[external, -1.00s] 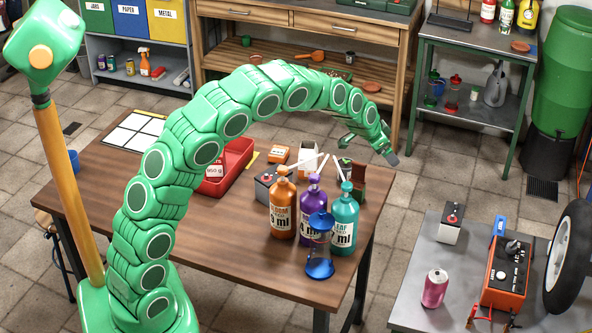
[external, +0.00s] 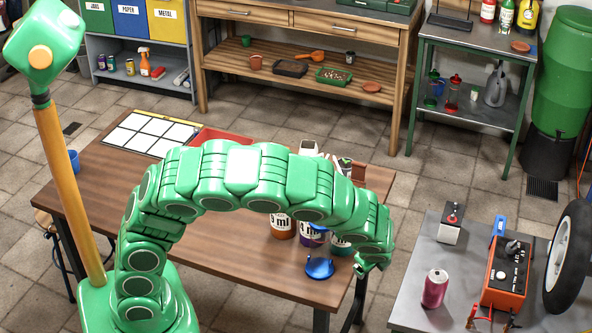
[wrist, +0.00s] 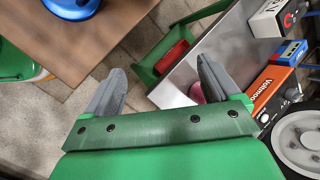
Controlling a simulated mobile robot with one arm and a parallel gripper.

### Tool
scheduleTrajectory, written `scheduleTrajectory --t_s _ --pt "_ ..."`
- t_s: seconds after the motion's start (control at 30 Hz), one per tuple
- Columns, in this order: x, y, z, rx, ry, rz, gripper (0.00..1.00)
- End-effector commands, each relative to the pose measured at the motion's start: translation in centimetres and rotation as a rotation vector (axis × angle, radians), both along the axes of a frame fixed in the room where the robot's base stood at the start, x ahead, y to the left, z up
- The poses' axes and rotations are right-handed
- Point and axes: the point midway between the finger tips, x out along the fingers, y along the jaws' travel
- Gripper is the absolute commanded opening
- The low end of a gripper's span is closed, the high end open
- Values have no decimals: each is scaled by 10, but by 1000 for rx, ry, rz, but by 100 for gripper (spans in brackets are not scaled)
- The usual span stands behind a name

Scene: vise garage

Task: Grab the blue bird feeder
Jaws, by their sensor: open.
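The blue bird feeder (external: 320,268) stands on the brown wooden table near its front right edge. In the external view my arm hides its upper part, and only the blue base shows clearly. In the wrist view a round blue part of it (wrist: 72,5) is cut off at the top left. My gripper (external: 370,264) is just right of the feeder, past the table's edge, and apart from it. In the wrist view the gripper (wrist: 160,78) is open with nothing between its grey fingers.
A grey table (external: 405,300) at right holds a pink can (external: 434,288), an orange battery charger (external: 504,272) and a wheel (external: 570,260). The table's front left is clear.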

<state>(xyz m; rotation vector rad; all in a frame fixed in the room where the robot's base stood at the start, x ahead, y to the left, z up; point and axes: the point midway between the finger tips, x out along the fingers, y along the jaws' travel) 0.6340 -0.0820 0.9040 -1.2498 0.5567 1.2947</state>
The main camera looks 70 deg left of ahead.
Motion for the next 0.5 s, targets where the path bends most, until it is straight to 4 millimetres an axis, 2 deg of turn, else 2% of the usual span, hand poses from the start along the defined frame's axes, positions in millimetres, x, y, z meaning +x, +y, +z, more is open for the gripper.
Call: scheduleTrajectory --t_s 0.1,0.23,0.37,0.5 --pt "-35 1 -11 131 69 -83 89" --pt "-65 7 -13 278 125 -173 89" --pt "-91 17 -8 429 172 -261 89" --pt "-112 29 5 598 209 -349 89"
